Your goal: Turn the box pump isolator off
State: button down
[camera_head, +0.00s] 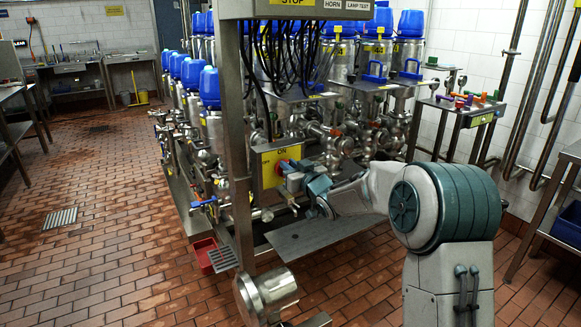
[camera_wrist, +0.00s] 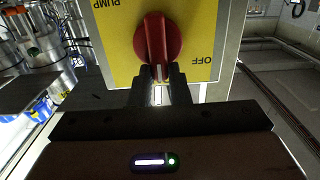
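The isolator is a yellow-faced box (camera_head: 268,178) on a steel post in the head view, with "ON" at its top edge. Its red knob (camera_head: 281,168) is partly covered by my gripper (camera_head: 287,172). In the wrist view the yellow plate (camera_wrist: 112,52) fills the top, with upside-down "PUMP" at left and "OFF" at right. The red knob (camera_wrist: 158,38) is at its centre, its grip bar upright in the picture. My gripper (camera_wrist: 160,74) has its two dark fingers close on either side of the bar's lower end and looks shut on it. Any contact faces are hidden.
Steel pump skids with blue-capped motors (camera_head: 209,88) stand behind the box. Hanging black cables (camera_head: 290,50) are above it. A red bin (camera_head: 205,255) is on the floor at left. A side table (camera_head: 462,105) with coloured handles stands at right.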

aim_at(277, 170)
jog(key=shift+f+n+b, duration=0.15)
jog(key=shift+n+b, duration=0.15)
jog(key=shift+b, duration=0.2)
jog(key=n+b, duration=0.1)
jog(key=b, duration=0.1)
jog(key=n+b, duration=0.1)
jog(key=b, duration=0.1)
jog(key=shift+s+a+f+n, duration=0.25)
jog(key=shift+a+n, duration=0.05)
jog(key=n+b, duration=0.1)
jog(key=b, duration=0.1)
jog(key=n+b, duration=0.2)
jog(key=a+n+b, duration=0.1)
jog(key=n+b, duration=0.1)
jog(key=shift+s+f, duration=0.25)
jog(key=shift+s, duration=0.05)
jog(key=n+b, duration=0.2)
jog(key=n, duration=0.1)
jog(key=f+n+b, duration=0.1)
jog(key=n+b, duration=0.1)
jog(key=b, duration=0.1)
jog(key=shift+s+a+n, duration=0.15)
jog(key=shift+a+n, duration=0.05)
jog(key=shift+n, duration=0.2)
jog(key=shift+a+f+n+b, duration=0.1)
jog(key=shift+f+n+b, duration=0.05)
jog(key=shift+n+b, duration=0.75)
jog(key=shift+f+n+b, duration=0.1)
jog(key=shift+n+b, duration=0.65)
jog(key=shift+n, duration=0.25)
